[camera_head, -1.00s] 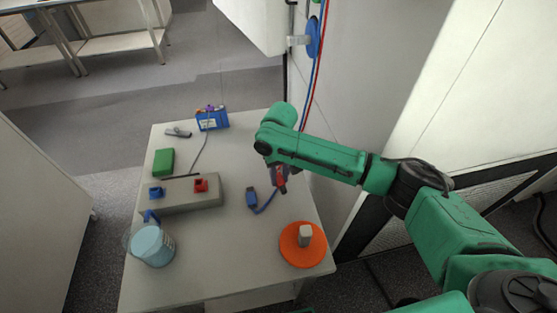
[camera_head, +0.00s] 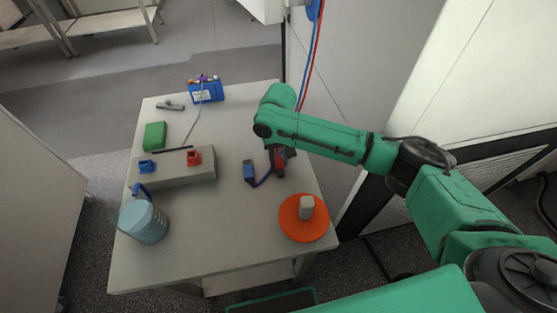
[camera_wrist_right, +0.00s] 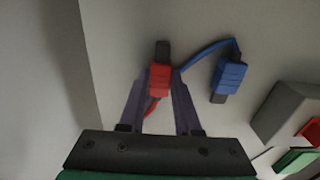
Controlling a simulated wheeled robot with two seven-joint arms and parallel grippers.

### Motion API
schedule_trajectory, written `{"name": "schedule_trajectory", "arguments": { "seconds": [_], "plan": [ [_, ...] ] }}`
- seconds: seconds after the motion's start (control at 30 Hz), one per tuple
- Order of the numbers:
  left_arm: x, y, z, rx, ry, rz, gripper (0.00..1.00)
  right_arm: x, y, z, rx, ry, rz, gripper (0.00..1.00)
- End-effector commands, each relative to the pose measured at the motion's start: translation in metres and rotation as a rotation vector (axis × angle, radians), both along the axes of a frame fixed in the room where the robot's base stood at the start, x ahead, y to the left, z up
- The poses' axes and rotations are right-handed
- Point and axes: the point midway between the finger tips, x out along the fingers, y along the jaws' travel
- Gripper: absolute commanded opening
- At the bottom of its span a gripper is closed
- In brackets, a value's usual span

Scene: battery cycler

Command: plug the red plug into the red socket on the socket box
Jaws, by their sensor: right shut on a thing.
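The red plug (camera_wrist_right: 159,79) is between the fingers of my right gripper (camera_wrist_right: 160,85), which is shut on it. In the head view the red plug (camera_head: 279,161) shows below my right wrist, over the right part of the table; I cannot tell if it touches the table. The grey socket box (camera_head: 175,178) stands at the left of the table. Its red socket (camera_head: 193,158) is on top toward the right, and a blue socket (camera_head: 147,166) is toward the left. My right gripper is to the right of the box, apart from it. My left gripper is not in view.
A blue plug (camera_head: 249,171) lies left of the red plug, with a blue cable beside it. An orange disc (camera_head: 304,230) with a pale block is at front right. A blue jug (camera_head: 143,222), green block (camera_head: 154,136) and blue battery box (camera_head: 206,91) stand on the table.

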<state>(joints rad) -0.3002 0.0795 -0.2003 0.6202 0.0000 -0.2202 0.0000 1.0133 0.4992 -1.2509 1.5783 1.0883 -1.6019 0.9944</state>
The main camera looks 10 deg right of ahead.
Motion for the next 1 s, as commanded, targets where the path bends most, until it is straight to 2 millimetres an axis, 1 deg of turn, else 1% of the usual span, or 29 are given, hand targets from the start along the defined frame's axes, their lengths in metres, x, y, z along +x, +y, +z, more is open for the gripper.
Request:
{"name": "schedule_trajectory", "arguments": {
  "seconds": [0.17, 0.2, 0.27, 0.3, 0.57, 0.67, 0.77, 0.87, 1.0],
  "plan": [
    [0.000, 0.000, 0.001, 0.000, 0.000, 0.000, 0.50, 0.000, 0.000, 0.001, 0.000, -0.001, 0.000, 0.00],
    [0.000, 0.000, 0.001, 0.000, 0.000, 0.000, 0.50, 0.000, 0.000, 0.001, 0.000, -0.001, 0.000, 0.35],
    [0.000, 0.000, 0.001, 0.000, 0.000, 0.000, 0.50, 0.000, 0.000, 0.001, 0.000, -0.001, 0.000, 0.58],
    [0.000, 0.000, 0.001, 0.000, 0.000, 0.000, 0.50, 0.000, 0.000, 0.001, 0.000, -0.001, 0.000, 0.67],
    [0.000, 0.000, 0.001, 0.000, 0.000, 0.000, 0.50, 0.000, 0.000, 0.001, 0.000, 0.000, 0.000, 0.67],
    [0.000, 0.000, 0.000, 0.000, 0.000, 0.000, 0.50, 0.000, 0.001, 0.006, 0.001, -0.001, 0.000, 0.67],
    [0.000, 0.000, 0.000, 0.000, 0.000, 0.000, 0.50, 0.001, 0.001, 0.022, 0.002, -0.003, 0.000, 0.67],
    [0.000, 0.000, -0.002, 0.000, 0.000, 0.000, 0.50, 0.001, 0.001, 0.049, 0.004, -0.006, 0.000, 0.67],
    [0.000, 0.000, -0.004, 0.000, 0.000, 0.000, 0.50, 0.001, 0.001, 0.092, 0.003, -0.005, 0.002, 0.67]
  ]
}}
